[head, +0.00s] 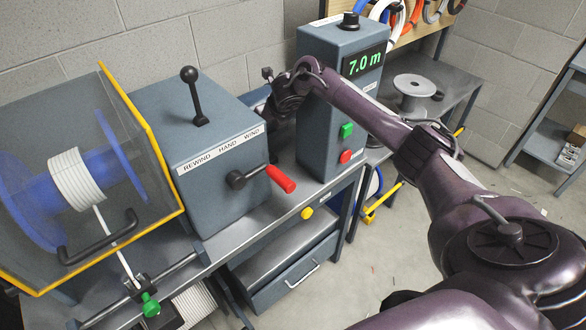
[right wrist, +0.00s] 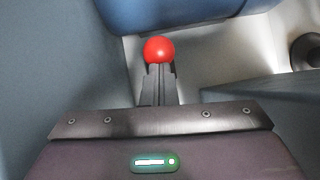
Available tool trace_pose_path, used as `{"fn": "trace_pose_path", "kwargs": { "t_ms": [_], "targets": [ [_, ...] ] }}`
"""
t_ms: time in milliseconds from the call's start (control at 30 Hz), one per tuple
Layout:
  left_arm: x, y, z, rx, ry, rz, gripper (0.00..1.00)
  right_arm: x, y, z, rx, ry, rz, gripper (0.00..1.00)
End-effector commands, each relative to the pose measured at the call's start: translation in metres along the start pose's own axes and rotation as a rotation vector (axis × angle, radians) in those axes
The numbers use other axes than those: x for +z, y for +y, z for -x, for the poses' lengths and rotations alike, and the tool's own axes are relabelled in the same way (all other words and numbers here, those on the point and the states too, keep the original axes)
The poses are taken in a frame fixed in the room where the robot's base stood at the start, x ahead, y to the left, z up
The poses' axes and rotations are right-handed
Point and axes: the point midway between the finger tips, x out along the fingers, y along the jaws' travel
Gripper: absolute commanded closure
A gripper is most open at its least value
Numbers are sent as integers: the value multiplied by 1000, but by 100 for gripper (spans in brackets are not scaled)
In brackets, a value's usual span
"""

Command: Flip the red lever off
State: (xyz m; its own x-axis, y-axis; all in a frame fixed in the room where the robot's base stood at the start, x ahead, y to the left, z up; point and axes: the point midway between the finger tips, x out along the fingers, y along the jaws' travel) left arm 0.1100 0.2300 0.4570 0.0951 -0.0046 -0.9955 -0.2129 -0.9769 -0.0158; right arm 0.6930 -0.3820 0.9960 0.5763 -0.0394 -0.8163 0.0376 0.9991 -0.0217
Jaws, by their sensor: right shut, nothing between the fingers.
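A round red knob (right wrist: 159,50) shows in the right wrist view, straight beyond my right fingertips. Its shaft is hidden behind the fingers, and I cannot tell whether they touch it. My right gripper (right wrist: 158,75) is shut and empty. In the head view my right arm reaches into the gap between the grey winder box (head: 215,150) and the tall display cabinet (head: 335,110). The right fingertips and the red knob are hidden there. A separate red-handled lever (head: 281,179) sticks out of the winder box's front, away from the gripper. My left gripper is not in view.
A black-knobbed lever (head: 194,95) stands on the winder box. The cabinet has green (head: 347,130) and red (head: 345,156) buttons and reads 7.0 m. A guarded white cable reel (head: 76,180) is at left. The floor (head: 375,255) before the cabinet is mostly clear.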

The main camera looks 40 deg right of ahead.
Motion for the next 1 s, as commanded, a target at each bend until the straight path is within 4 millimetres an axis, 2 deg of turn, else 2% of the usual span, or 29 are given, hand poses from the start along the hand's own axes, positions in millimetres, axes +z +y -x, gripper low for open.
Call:
{"fn": "trace_pose_path", "kwargs": {
  "t_ms": [667, 767, 1000],
  "targets": [
    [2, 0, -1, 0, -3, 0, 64, 5, 1, 1, 1, -8, -4, 100],
    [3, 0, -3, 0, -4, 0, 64, 5, 1, 8, 2, -10, -3, 100],
    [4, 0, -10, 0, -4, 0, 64, 4, 0, 49, -1, -13, -1, 100]
  ]
}}
